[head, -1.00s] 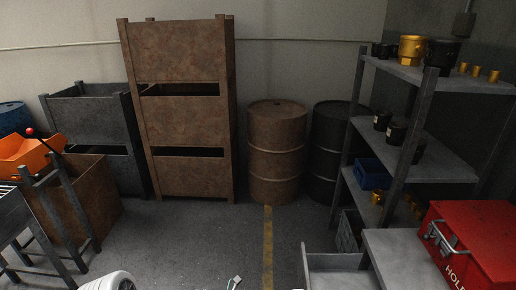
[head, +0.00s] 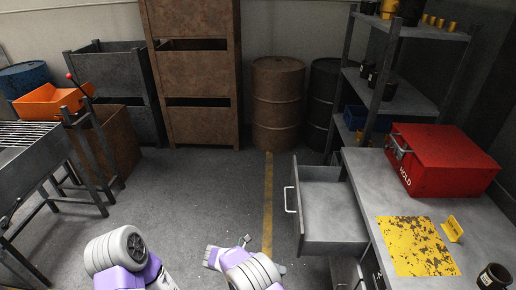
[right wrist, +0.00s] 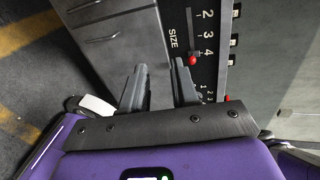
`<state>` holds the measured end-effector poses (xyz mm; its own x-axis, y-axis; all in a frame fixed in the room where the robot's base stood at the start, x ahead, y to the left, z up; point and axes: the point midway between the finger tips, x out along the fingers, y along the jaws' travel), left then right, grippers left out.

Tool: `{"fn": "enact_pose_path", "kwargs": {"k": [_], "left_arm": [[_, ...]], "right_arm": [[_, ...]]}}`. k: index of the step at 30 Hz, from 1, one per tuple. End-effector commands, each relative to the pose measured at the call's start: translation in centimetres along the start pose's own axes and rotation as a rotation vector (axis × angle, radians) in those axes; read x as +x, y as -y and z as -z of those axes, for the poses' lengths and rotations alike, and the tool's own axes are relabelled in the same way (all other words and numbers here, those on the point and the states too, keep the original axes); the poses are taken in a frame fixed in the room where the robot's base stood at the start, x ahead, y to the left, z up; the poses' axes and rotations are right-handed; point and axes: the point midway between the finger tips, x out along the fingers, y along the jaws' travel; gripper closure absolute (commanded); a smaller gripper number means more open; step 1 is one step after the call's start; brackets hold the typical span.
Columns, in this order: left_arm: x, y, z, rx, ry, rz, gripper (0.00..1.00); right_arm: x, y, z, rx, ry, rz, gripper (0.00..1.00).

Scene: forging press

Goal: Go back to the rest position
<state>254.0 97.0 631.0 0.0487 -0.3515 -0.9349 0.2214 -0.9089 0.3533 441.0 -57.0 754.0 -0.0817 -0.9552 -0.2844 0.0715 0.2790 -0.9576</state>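My right gripper (right wrist: 159,82) shows in the right wrist view with its two grey fingers apart and nothing between them. Its fingers point toward a dark panel (right wrist: 205,40) marked SIZE, with numbers and a red knob. I cannot tell whether they touch it. In the head view the right arm is low at the bottom middle, over the floor, and its fingers are not clear. My left arm is low at the bottom left; its gripper does not show.
An open grey drawer (head: 330,205) sticks out from the bench (head: 372,200), which carries a red HOLD box (head: 438,160) and a worn yellow plate (head: 415,245). A rack with a grill top (head: 25,150) stands left. Shelves (head: 415,95) stand right. The middle floor is clear.

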Motion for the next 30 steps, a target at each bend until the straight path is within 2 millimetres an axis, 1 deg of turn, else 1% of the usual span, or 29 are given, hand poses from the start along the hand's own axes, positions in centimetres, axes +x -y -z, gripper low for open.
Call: {"fn": "enact_pose_path", "kwargs": {"k": [1, 5, 8, 11, 14, 15, 17, 18, 22, 24, 26, 27, 30], "left_arm": [[0.0, 0.0, 0.1, 0.001, -0.003, 0.0, 0.57], [-0.1, -0.1, 0.2, 0.001, -0.004, 0.0, 0.57], [-0.1, -0.1, 0.1, 0.001, -0.003, 0.0, 0.57], [-0.2, -0.1, 0.1, 0.001, -0.002, 0.0, 0.57], [-0.3, -0.1, 0.1, 0.001, -0.002, 0.0, 0.57], [-0.3, -0.2, 0.1, 0.001, -0.003, 0.0, 0.57], [-0.4, -0.2, 0.1, 0.001, -0.003, 0.0, 0.57], [-0.5, -0.2, 0.1, 0.001, -0.003, 0.0, 0.57], [-0.6, -0.3, 0.1, 0.001, -0.003, 0.0, 0.57], [-0.7, -0.3, 0.1, 0.001, -0.003, 0.0, 0.57], [-0.8, -0.3, 0.1, 0.001, -0.003, 0.0, 0.57], [-0.8, -0.3, 0.1, 0.001, -0.003, 0.0, 0.57], [-0.9, -0.4, 0.1, 0.001, -0.003, 0.0, 0.57]], "right_arm": [[1.1, -0.7, 0.2, 0.02, -0.025, -0.038, 0.71], [3.5, -2.9, 1.4, 0.092, -0.097, -0.146, 0.71], [5.3, -4.6, 2.6, 0.166, -0.174, -0.234, 0.71], [6.9, -6.5, 4.5, 0.264, -0.284, -0.33, 0.71], [8.4, -8.6, 7.0, 0.407, -0.449, -0.431, 0.71], [8.8, -9.5, 8.4, 0.484, -0.537, -0.471, 0.71], [9.2, -10.7, 10.4, 0.615, -0.689, -0.52, 0.71], [9.1, -11.3, 11.7, 0.709, -0.797, -0.544, 0.71], [8.3, -12.5, 15.1, 1.034, -1.169, -0.552, 0.71], [7.8, -12.6, 16.4, 1.22, -1.377, -0.511, 0.71], [7.3, -12.4, 17.1, 1.38, -1.554, -0.45, 0.71], [7.1, -12.1, 17.6, 1.487, -1.67, -0.396, 0.71], [7.0, -11.1, 18.1, 1.739, -1.932, -0.232, 0.71]]}}
